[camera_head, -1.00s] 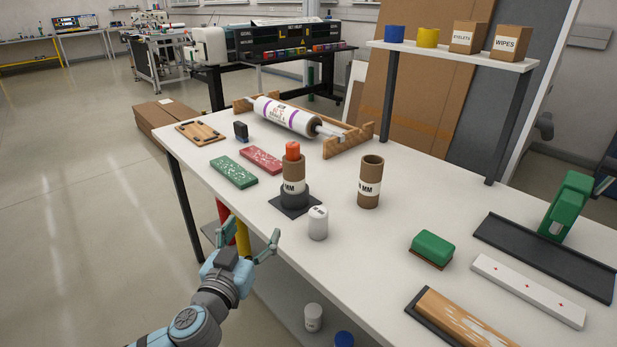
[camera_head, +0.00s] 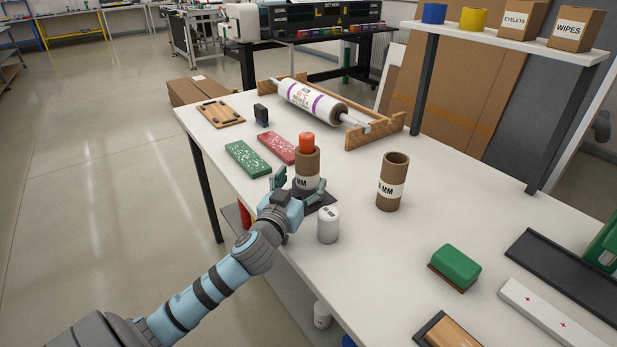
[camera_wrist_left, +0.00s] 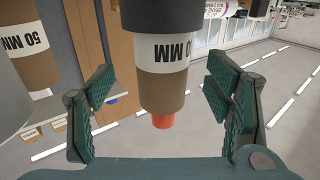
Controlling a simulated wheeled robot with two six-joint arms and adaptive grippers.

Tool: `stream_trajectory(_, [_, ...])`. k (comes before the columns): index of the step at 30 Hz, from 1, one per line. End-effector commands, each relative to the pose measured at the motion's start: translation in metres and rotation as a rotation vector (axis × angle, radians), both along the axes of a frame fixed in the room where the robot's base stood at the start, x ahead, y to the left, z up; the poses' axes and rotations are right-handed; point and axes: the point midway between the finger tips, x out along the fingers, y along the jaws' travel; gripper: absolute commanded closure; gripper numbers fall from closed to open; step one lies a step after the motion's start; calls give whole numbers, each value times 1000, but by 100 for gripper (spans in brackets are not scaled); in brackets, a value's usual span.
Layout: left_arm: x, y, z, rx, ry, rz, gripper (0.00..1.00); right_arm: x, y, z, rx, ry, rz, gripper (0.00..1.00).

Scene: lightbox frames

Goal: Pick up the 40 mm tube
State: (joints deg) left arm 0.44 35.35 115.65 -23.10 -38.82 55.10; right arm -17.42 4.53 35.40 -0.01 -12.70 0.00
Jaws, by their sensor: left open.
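A brown cardboard tube (camera_head: 307,165) with an orange top stands upright on a dark base (camera_head: 322,198). Its label shows "MM"; the number is turned out of sight. A wider tube (camera_head: 391,182) stands to the right; its label reads "50 MM" in the left wrist view (camera_wrist_left: 37,65). My left gripper (camera_head: 300,187) is open at the narrower tube. In the left wrist view, which is upside down, that tube (camera_wrist_left: 163,88) stands between the spread fingers, with gaps visible on both sides. My right gripper is not in view.
A white cylinder (camera_head: 328,225) stands just right of my left gripper. Green (camera_head: 247,159) and red (camera_head: 277,147) flat blocks lie behind it to the left. A roll on a wooden rack (camera_head: 312,101) is at the back. A green block (camera_head: 455,265) sits at right.

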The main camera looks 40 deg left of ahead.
Motion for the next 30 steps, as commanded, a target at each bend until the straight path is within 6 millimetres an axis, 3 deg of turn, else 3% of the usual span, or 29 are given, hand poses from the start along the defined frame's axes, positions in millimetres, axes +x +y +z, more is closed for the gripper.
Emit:
stream_trajectory(10, [48, 18, 0, -1, 0, 4, 28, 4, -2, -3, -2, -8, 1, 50])
stream_trajectory(17, [51, 19, 0, 2, 2, 3, 28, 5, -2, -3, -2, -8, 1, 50])
stream_trajectory(27, [50, 19, 0, 2, 2, 4, 82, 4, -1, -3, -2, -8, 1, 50])
stream_trajectory(30, [50, 19, 0, 2, 2, 3, 82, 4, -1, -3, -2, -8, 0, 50])
